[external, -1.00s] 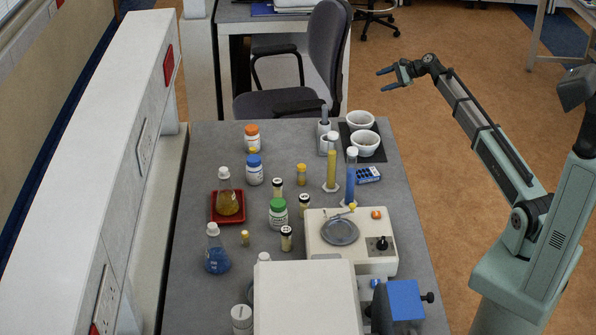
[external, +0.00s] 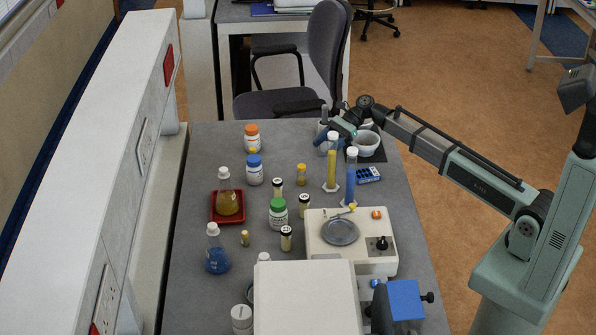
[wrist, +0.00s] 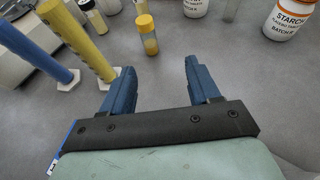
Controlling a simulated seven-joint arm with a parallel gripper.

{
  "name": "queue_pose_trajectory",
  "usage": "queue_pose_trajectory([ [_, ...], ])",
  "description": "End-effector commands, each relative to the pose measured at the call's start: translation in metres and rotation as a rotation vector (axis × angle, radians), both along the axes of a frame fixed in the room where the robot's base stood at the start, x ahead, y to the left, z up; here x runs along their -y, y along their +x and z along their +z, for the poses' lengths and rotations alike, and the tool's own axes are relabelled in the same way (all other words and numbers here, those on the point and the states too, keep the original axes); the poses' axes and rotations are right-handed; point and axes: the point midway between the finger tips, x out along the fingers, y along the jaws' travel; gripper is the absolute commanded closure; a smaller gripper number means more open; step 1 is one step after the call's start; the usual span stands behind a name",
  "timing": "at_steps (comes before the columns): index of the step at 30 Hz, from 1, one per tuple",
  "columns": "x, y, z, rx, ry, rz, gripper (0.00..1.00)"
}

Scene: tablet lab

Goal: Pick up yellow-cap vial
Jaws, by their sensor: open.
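The yellow-cap vial (external: 301,176) stands upright on the grey bench, left of the yellow cylinder. My gripper (external: 325,137) is over the far part of the bench, behind the vial. In the wrist view my gripper (wrist: 159,68) has its two blue fingers apart with bare bench between them. The vial is beyond the fingertips, slightly left of the middle of the gap, and not touched.
The tall yellow cylinder (wrist: 78,38) and blue cylinder (wrist: 32,48) stand left of my fingers in the wrist view. An orange-cap starch bottle (wrist: 289,20) is at upper right. White bowls (external: 366,144) are beside my gripper. Bench between the fingers and vial is clear.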

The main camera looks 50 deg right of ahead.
Motion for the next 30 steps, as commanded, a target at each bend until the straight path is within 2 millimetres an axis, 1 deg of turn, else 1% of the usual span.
queue_pose_trajectory([
  [1, -0.008, -0.004, -0.001, -0.012, 0.005, 0.012, 0.39],
  [5, -0.021, -0.009, -0.003, -0.03, 0.013, 0.027, 0.39],
  [8, -0.031, -0.009, -0.007, -0.033, 0.014, 0.03, 0.39],
  [15, -0.069, -0.005, -0.022, -0.032, 0.013, 0.03, 0.39],
  [18, -0.082, -0.004, -0.028, -0.032, 0.013, 0.03, 0.39],
  [22, -0.093, -0.003, -0.033, -0.031, 0.013, 0.028, 0.39],
  [30, -0.103, -0.003, -0.036, -0.03, 0.013, 0.027, 0.39],
])
